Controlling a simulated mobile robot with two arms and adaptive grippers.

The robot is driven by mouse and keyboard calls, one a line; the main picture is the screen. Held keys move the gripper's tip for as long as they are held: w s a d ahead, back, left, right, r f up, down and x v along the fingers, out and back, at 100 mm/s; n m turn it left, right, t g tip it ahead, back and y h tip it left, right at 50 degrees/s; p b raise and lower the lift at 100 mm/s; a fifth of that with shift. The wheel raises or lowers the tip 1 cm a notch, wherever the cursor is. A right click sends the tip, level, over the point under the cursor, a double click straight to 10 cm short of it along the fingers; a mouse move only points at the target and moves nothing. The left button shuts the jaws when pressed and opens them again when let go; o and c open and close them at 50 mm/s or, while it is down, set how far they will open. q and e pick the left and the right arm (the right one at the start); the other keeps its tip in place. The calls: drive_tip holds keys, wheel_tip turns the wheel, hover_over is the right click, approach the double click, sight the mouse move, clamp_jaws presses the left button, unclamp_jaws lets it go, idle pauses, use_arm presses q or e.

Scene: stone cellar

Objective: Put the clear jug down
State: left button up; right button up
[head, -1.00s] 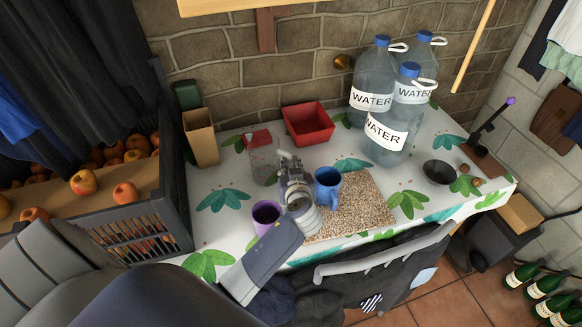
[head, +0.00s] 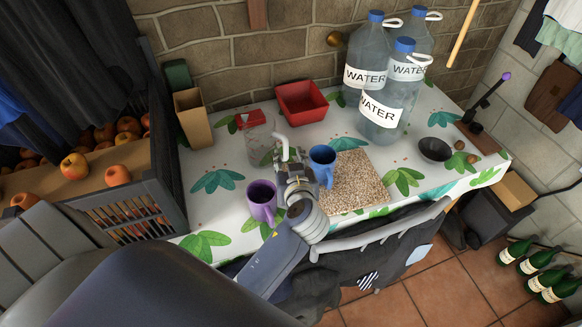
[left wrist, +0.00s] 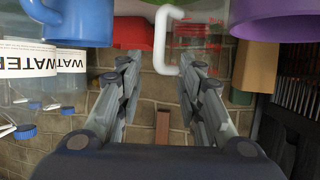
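The clear jug (head: 258,145), with a red lid and a white handle (head: 282,148), stands upright on the leaf-patterned tablecloth (head: 215,160), left of the blue mug (head: 322,165). My left gripper (head: 290,168) is in front of the jug on its handle side. In the left wrist view the picture is upside down; the jug (left wrist: 203,45) shows beyond the fingers, and its white handle (left wrist: 162,40) is in line with the gap between the parted fingertips (left wrist: 158,62). The gripper is open. My right gripper is not in view.
A purple mug (head: 262,202) is close to my left gripper on the left. A cork-like mat (head: 355,185) lies to the right. Behind are a red tray (head: 302,103) and large water bottles (head: 383,115); a dark bowl (head: 434,149) is farther right.

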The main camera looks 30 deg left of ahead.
use_arm(q)
drive_tip(key=shift+v, duration=1.65)
